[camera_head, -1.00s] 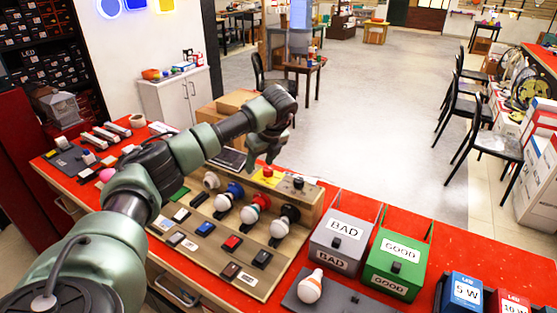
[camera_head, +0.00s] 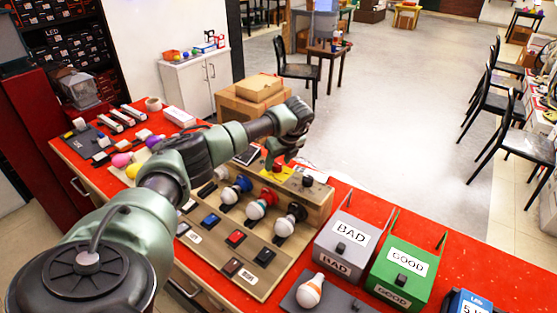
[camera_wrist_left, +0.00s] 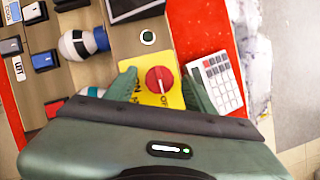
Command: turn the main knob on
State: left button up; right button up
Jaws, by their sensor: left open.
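The main knob is a red rotary knob (camera_wrist_left: 160,80) with a pale bar, on a yellow plate (camera_wrist_left: 145,97) lettered "ON" and "OFF". In the head view the yellow plate (camera_head: 297,180) is at the back of the wooden test board (camera_head: 320,205), with the knob partly hidden by my gripper. My left gripper (camera_head: 281,160) is over the knob. In the left wrist view its green fingers (camera_wrist_left: 162,77) are open, one on each side of the knob, with gaps showing. I cannot tell how high the fingertips are above it. My right gripper is out of view.
Bulbs in sockets (camera_head: 284,228) and several coloured switches (camera_head: 235,238) fill the board. A grey BAD box (camera_head: 338,262) and a green GOOD box (camera_head: 388,283) stand to its right. In the wrist view, a white calculator-like keypad (camera_wrist_left: 216,82) lies beside the right finger.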

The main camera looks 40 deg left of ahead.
pick_arm(q)
jog(key=shift+f, duration=0.2)
grip_shut()
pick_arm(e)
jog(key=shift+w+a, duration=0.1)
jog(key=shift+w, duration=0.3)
